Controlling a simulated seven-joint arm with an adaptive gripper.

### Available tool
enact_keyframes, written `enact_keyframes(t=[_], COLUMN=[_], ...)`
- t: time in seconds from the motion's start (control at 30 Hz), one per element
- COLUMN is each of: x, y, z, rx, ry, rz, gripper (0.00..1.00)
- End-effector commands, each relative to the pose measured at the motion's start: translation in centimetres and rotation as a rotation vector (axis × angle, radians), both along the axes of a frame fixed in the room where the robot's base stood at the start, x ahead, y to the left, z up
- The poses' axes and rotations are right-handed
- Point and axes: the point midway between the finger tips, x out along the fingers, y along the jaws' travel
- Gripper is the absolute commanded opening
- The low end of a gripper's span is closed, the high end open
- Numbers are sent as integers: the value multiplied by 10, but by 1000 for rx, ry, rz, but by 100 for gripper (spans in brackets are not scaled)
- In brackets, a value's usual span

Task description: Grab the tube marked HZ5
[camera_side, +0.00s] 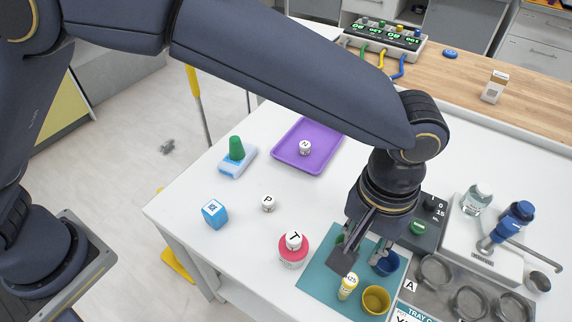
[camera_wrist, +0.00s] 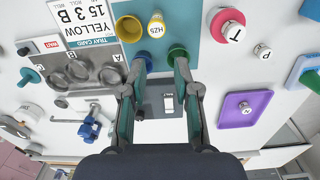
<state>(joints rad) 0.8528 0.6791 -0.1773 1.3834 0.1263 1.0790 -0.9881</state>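The tube marked HZ5 (camera_side: 347,288) is a small upright yellow cylinder with a pale label, standing on the teal mat (camera_side: 318,276) beside the yellow cup (camera_side: 376,300). In the wrist view the tube (camera_wrist: 156,26) shows near the top middle, its HZ5 label readable. My gripper (camera_side: 362,258) is above the mat, close to the tube but not around it. In the wrist view its two fingers (camera_wrist: 160,68) are spread apart with nothing held between them. The tube appears beyond the fingertips there, apart from them.
A blue cup (camera_side: 386,264) and a green cup (camera_wrist: 177,53) are near the fingertips. A red holder with a T-marked piece (camera_side: 293,242) stands left of the mat. A metal tray with round wells (camera_side: 434,270) lies to the right. The white table's left side has free room.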

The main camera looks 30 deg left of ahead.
Motion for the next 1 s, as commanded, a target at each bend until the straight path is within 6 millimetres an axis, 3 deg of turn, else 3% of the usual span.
enact_keyframes(t=[0.1,0.5,0.77,1.0], x=[-12,-11,-11,-11], y=[-6,-5,-5,-5], z=[-14,-99,-123,-160], rx=[12,12,11,11], ry=[8,8,7,7], rz=[-28,-26,-26,-26], gripper=[31,31,31,31])
